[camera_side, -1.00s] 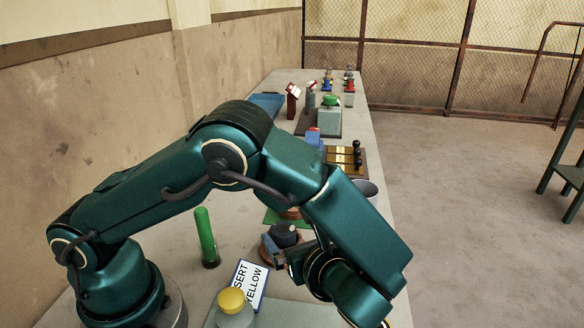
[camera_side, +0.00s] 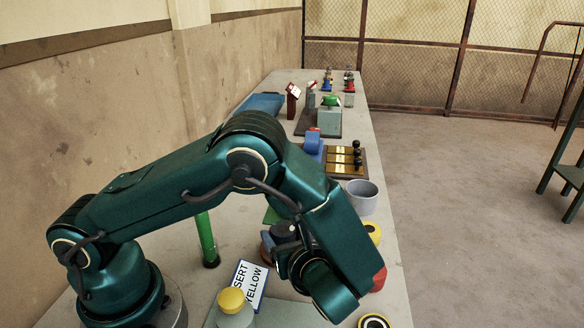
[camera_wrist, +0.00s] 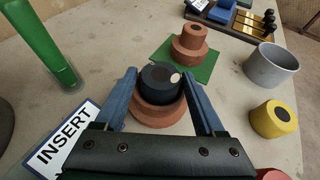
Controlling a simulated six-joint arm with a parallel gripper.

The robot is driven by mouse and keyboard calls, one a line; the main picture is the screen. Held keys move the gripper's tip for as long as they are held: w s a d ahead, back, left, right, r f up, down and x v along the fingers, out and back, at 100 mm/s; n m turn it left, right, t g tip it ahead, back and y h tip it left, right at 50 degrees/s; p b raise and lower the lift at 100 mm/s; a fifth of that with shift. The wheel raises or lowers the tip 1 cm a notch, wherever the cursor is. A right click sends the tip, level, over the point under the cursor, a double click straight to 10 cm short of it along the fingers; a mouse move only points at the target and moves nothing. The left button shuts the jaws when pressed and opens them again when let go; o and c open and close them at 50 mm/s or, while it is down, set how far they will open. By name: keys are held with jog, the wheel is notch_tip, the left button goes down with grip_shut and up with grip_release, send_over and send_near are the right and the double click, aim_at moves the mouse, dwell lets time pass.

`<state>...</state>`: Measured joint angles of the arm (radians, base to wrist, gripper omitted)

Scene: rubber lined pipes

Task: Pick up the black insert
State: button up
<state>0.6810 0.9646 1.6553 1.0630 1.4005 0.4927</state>
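The black insert (camera_wrist: 158,90) is a short dark cylinder with a pale spot on its top. It sits on a round reddish-brown base (camera_wrist: 158,114); in the side view the insert (camera_side: 284,230) is partly covered by my arm. My gripper (camera_wrist: 160,74) is open, with one blue finger on each side of the insert. A narrow gap seems to show between the fingers and the insert; contact cannot be told. In the side view my wrist hides most of the gripper.
A green tube (camera_wrist: 42,45) stands at left near the INSERT sign (camera_wrist: 66,140). A stepped brown piece (camera_wrist: 190,43) on a green plate (camera_wrist: 205,68) stands beyond. A grey cup (camera_wrist: 270,66) and a yellow ring (camera_wrist: 274,120) are at right. Bare table lies between them.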

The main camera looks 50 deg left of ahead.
jog(key=c, duration=0.9)
jog(key=shift+o, duration=0.2)
